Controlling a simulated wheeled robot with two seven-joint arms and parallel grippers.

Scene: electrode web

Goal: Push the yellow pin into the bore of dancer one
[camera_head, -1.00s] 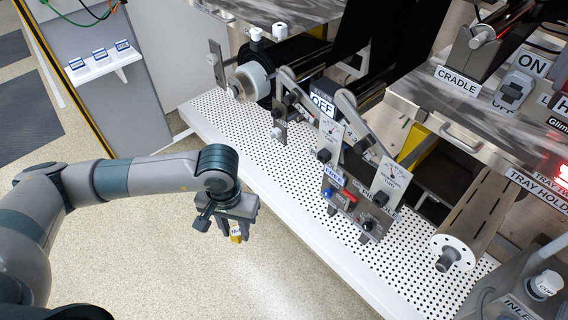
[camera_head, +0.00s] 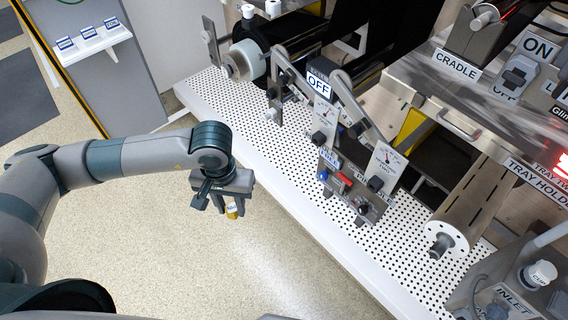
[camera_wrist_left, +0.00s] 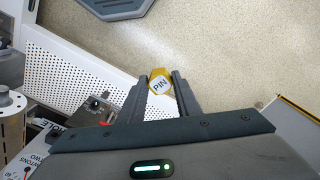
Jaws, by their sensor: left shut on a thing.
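The yellow pin (camera_head: 232,211), with a white label, is held in my left gripper (camera_head: 231,208). In the left wrist view the pin (camera_wrist_left: 160,82) reads "PIN" and sits between the two dark fingers of the gripper (camera_wrist_left: 160,88), which are shut on it. The gripper points down over the floor, left of the perforated deck and apart from the machine. Two dancer arms with dial plates stand on the machine. The left dial plate (camera_head: 325,117) is near the OFF sign. The right one, labelled "TWO" (camera_head: 384,170), is nearer the front. I cannot make out a bore.
The white perforated deck (camera_head: 270,165) has a raised front edge. A small panel with a red switch (camera_head: 345,179) and knobs stands on it. A slotted roller (camera_head: 470,215) is at the right. The floor (camera_head: 250,270) around the gripper is clear.

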